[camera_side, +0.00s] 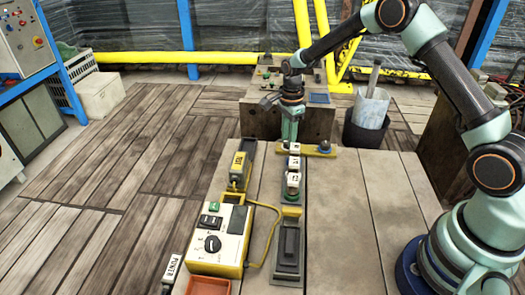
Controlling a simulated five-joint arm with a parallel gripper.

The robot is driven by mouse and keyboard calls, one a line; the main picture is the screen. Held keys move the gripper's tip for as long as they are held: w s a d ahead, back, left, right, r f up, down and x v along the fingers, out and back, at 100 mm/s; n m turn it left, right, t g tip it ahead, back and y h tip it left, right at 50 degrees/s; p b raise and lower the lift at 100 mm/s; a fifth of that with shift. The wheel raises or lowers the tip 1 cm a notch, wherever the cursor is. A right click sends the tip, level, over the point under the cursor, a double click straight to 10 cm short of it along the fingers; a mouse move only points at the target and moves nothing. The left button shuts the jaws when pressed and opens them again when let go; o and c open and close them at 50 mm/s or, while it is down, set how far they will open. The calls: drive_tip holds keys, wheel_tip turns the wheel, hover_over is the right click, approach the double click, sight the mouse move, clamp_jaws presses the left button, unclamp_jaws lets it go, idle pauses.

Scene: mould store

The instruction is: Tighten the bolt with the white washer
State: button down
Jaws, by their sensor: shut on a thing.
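My gripper (291,143) points down at the far end of a narrow dark fixture on the bench. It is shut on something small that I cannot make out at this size. A yellow bar with a dark blue knob (324,147) lies just right of the gripper. I cannot pick out a bolt or a white washer; the gripper and blocks may hide them.
A yellow-and-white control box (232,232) with a dial and yellow cable stands left of the fixture. A yellow labelled unit (239,168) is behind it, an orange tray (208,287) in front. The bench's right half (345,230) is clear. A dark bucket (367,130) stands behind.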

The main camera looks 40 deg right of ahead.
drive_tip(key=shift+d+r+m, duration=0.1)
drive_tip(key=shift+r+m, duration=0.05)
drive_tip(key=shift+m, duration=0.45)
drive_tip(key=c, duration=0.6)
unclamp_jaws()
